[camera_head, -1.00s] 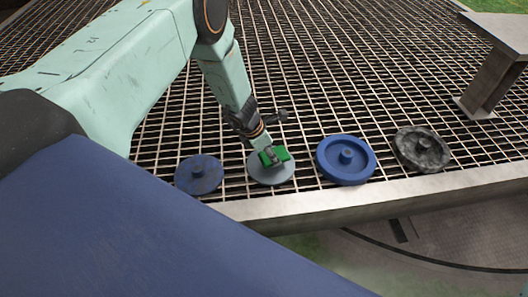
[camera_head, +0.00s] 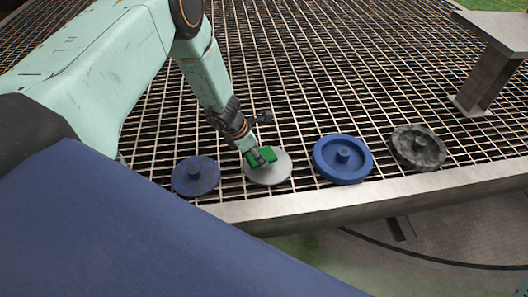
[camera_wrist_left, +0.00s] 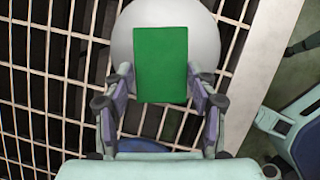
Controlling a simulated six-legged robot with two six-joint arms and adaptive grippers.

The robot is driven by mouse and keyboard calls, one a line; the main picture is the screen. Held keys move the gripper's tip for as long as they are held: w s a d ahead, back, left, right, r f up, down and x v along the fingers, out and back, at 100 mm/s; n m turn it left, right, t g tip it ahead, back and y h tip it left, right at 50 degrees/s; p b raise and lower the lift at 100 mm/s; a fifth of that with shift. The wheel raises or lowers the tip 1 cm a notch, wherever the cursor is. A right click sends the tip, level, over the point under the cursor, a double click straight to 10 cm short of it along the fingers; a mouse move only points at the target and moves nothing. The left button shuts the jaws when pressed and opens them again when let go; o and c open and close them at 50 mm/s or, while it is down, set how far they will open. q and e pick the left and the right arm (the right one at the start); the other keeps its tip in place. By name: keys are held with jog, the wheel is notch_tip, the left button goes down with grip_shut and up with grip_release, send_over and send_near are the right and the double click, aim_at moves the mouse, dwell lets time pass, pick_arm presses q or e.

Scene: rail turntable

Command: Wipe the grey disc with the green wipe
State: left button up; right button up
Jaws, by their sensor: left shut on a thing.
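The grey disc (camera_head: 279,172) lies on the grating near its front edge, second from the left in a row of discs. The green wipe (camera_head: 262,156) is on or just over the left upper part of the disc. My left gripper (camera_head: 256,158) is shut on the wipe. In the left wrist view the green wipe (camera_wrist_left: 160,64) sits between the fingers of my left gripper (camera_wrist_left: 161,95), with the pale grey disc (camera_wrist_left: 202,40) behind it. The gripper hides part of the disc. My right gripper is not in view.
A worn blue disc (camera_head: 196,176) lies to the left, a blue rimmed disc (camera_head: 342,171) to the right, and a mottled dark disc (camera_head: 418,148) further right. A metal edge (camera_head: 330,204) runs along the front. A metal stand (camera_head: 487,75) rises at the right. The grating behind is open.

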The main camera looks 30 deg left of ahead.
pick_arm(q)
jog(key=shift+s+a, duration=0.15)
notch_tip(320, 180, up, 8)
jog(key=p, duration=0.6)
jog(key=shift+p, duration=0.3)
dwell(0.4)
